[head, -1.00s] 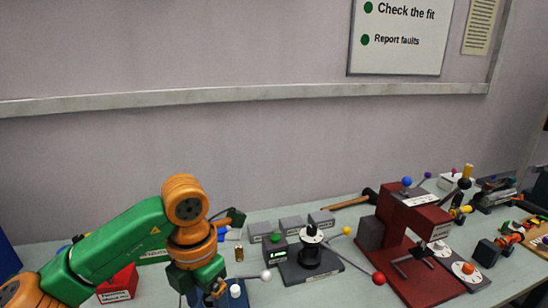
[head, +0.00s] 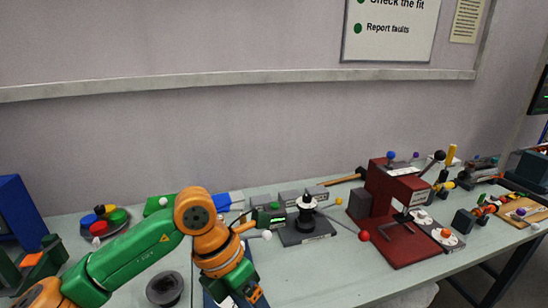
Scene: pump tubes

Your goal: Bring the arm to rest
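My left arm, green and orange, comes in from the lower left. Its gripper (head: 246,292) points down over the front part of the bench, near the bottom edge of the picture. The fingers are small and partly hidden, so I cannot tell whether they are open or shut. No held object can be made out. A dark blue piece (head: 213,284) shows just left of and behind the gripper. My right arm and gripper are not in view.
The pale bench (head: 330,272) is clear at front centre. Behind it stand a black fixture (head: 305,228) with a ball-ended lever and a red press (head: 385,190). A grey round cup (head: 165,289) and a tray of coloured caps (head: 104,220) are at left.

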